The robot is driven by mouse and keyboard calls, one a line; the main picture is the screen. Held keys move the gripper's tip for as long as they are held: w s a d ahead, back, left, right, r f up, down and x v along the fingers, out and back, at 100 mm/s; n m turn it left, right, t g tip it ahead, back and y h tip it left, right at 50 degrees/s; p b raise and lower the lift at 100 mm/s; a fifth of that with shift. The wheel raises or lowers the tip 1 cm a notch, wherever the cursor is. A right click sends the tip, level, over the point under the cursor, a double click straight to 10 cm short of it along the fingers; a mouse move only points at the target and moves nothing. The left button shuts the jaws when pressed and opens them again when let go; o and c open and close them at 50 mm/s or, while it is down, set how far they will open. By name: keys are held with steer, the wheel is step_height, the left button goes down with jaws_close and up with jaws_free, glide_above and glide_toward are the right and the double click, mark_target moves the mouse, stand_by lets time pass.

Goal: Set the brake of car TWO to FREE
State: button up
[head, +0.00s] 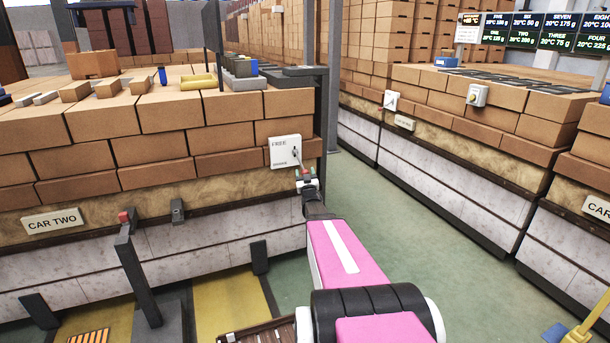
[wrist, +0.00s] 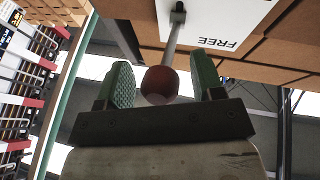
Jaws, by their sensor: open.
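CAR TWO (head: 52,221) is marked by a name plate on the left brick-laden car. Its brake plate (head: 284,151) is a white square at the car's right end, with FREE printed along the top; in the wrist view the plate (wrist: 232,18) and word appear upside down. My gripper (head: 307,180) is at the lever, just below the plate. In the wrist view its green-padded fingers stand apart on either side of the knob, with gaps showing.
A grey post with a red top (head: 125,217) stands before the car. Another brick car (head: 460,120) stands to the right, with a white brake plate (head: 391,101) on it. Green floor (head: 400,220) between the cars is open. Lit boards (head: 540,32) hang at back right.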

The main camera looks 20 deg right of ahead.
mark_target(306, 171)
jaws_close()
steer(key=shift+s+r+g+y, duration=0.15)
steer(key=shift+s+r+g, duration=0.15)
steer(key=shift+r, duration=0.2)
steer(key=shift+s+r+g+y, duration=0.15)
steer(key=shift+r+g, duration=0.25)
steer(key=shift+r, duration=0.05)
steer(key=shift+s+r+n+g, duration=0.15)
steer(key=shift+r+n+g, duration=0.35)
steer(key=shift+r, duration=0.4)
step_height(306, 171, up, 5)
steer(key=shift+w+r, duration=0.3)
steer(key=shift+r, duration=0.4)
steer(key=shift+w+r, duration=0.3)
steer(key=shift+r, duration=0.4)
